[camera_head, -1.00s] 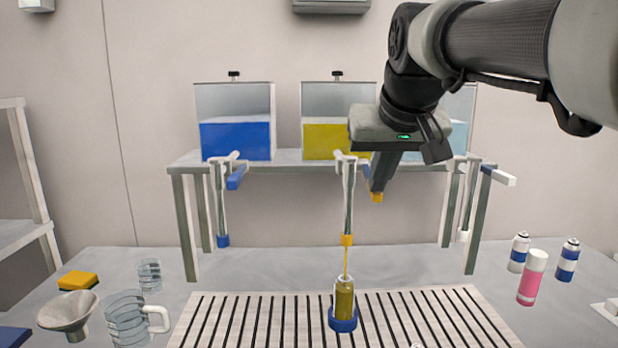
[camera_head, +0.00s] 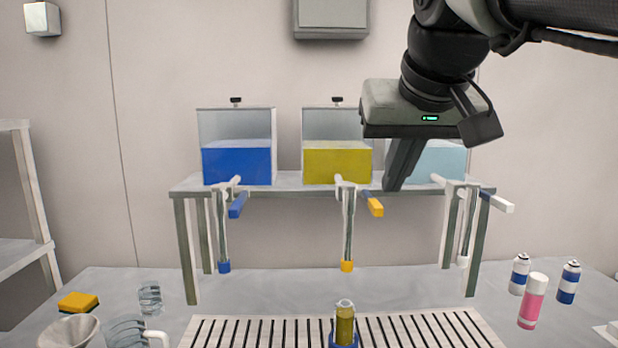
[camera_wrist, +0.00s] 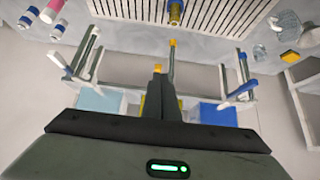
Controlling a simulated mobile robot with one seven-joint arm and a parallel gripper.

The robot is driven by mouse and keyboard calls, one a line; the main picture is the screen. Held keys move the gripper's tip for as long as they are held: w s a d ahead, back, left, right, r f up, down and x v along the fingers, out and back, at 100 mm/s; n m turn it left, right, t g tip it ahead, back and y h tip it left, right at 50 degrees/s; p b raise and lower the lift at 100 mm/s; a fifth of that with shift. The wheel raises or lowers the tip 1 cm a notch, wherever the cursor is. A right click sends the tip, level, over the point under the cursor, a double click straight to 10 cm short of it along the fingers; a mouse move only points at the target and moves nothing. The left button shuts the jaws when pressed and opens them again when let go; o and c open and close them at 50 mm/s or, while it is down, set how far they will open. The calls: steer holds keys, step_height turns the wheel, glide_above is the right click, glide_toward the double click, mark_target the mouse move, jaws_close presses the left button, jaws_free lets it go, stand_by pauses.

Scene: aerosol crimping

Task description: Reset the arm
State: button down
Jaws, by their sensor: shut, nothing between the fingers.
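My gripper (camera_head: 398,180) is shut and empty. In the head view it hangs at the upper right, in front of the yellow and light blue tanks, its fingers pointing down near the yellow tap lever (camera_head: 375,204). In the wrist view my gripper (camera_wrist: 158,70) also shows, its fingers together. A clear container of yellow liquid (camera_head: 345,325) stands upright in a blue holder (camera_head: 343,341) on the slatted tray (camera_head: 270,322), below the yellow-tipped spout (camera_head: 347,265). No liquid stream shows between spout and container.
A raised shelf (camera_head: 290,181) holds the blue tank (camera_head: 237,165), yellow tank (camera_head: 336,165) and light blue tank (camera_head: 440,160). Spray cans (camera_head: 568,283) and a pink bottle (camera_head: 532,302) stand at right. A jug (camera_head: 124,332), funnel (camera_head: 68,331) and sponge (camera_head: 78,302) are at left.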

steer(key=s+f+g, duration=0.1)
steer(key=s+f, duration=0.6)
steer(key=f, duration=0.5)
steer(key=s+f+g, duration=0.1)
steer(key=s+f, duration=0.6)
steer(key=f, duration=0.6)
step_height(320, 180, up, 17)
steer(key=p, duration=1.7)
steer(key=shift+d+r+p, duration=0.15)
steer(key=shift+p, duration=0.2)
